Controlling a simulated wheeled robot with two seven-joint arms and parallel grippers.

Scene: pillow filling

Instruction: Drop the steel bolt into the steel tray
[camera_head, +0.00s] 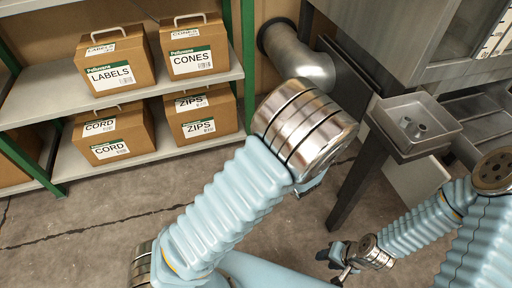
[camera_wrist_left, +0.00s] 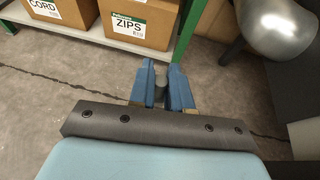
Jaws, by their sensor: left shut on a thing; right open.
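The steel tray (camera_head: 446,112) is a shallow square metal tray at the right of the head view, below the grey cabinet. Small grey cylindrical pieces (camera_head: 412,127) lie in it. My left gripper (camera_wrist_left: 163,88) has blue fingers shut on a small grey piece (camera_wrist_left: 161,82), which looks like the steel bolt; only part of it shows between the fingers. In the head view my left wrist hides most of that gripper, left of the tray and apart from it. My right gripper (camera_head: 338,262) is open and empty, low above the floor.
A shelf (camera_head: 60,92) with green posts holds boxes marked LABELS (camera_head: 112,62), CONES (camera_head: 194,48), CORD (camera_head: 110,138) and ZIPS (camera_head: 200,118). A fat metal pipe (camera_head: 300,62) stands beside the grey cabinet (camera_head: 385,35). A dark leg (camera_head: 350,190) stands below the cabinet.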

